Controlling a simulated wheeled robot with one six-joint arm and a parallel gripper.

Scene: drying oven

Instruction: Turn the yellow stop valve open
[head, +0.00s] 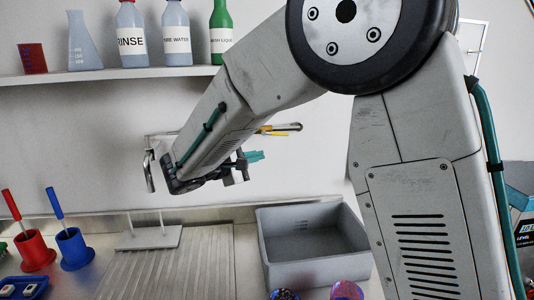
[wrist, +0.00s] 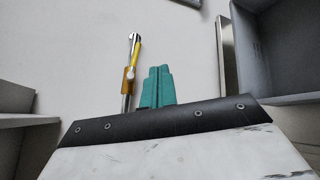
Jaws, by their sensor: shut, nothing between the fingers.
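The yellow stop valve (head: 274,130) shows in the head view on the wall behind my forearm, partly hidden by it. In the wrist view its yellow lever (wrist: 136,58) lies nearly in line with the metal pipe, above a brass-coloured body (wrist: 128,78). My gripper (head: 254,155) has teal fingers and sits just below the valve in the head view. In the wrist view my gripper (wrist: 157,76) is shut and empty, with its fingers to the right of the valve. A gap shows between fingers and lever; the depth between them is unclear.
A grey basin (head: 280,260) stands below right of my gripper. A curved metal spout (head: 150,172) hangs left of my wrist. A shelf (head: 110,78) with several bottles runs above left. Red (head: 34,250) and blue cups (head: 73,248) stand on the counter at left.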

